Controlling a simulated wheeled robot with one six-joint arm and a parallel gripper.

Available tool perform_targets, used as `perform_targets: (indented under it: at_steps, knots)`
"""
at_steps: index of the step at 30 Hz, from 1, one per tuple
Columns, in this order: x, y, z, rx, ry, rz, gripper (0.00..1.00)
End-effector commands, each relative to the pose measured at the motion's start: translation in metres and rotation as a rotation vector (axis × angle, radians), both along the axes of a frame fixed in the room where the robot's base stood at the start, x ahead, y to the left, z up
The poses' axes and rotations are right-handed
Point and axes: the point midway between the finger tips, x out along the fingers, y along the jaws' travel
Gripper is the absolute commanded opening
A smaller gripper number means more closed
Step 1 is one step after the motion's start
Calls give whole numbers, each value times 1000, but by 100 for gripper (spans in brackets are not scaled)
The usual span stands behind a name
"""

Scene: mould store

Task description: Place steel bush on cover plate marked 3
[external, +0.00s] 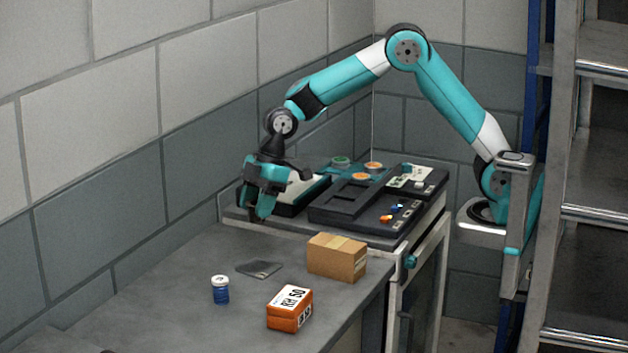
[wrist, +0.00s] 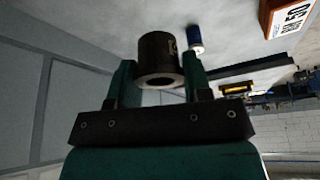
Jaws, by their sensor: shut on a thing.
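My gripper (external: 262,207) is above the back part of the grey bench, close to the left end of the dark equipment. In the wrist view my gripper (wrist: 157,85) is shut on the steel bush (wrist: 155,50), a dark, hollow cylinder with a pale mark on its side. The bush sits between the two fingers, clear of the bench. I cannot make it out in the external view. A thin dark grey plate (external: 259,269) lies flat on the bench, below and in front of my gripper. No number 3 is readable, so I cannot tell which piece is the cover plate.
A blue jar with a white lid (external: 220,290), an orange labelled box (external: 290,308) and a cardboard box (external: 337,258) stand on the bench. Black panels (external: 330,210) with orange discs and coloured knobs fill the back. A wall bounds the left; shelving (external: 590,215) stands at right.

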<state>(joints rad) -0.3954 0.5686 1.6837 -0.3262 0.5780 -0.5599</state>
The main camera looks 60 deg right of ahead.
Motion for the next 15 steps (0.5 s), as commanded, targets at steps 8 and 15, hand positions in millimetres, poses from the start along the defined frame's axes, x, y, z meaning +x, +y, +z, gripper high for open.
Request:
perform_targets:
  at_steps: [8, 15]
  knots:
    - [0, 0, -61, -1, 1, 0, 16]
    - [0, 0, -80, 0, 2, 1, 16]
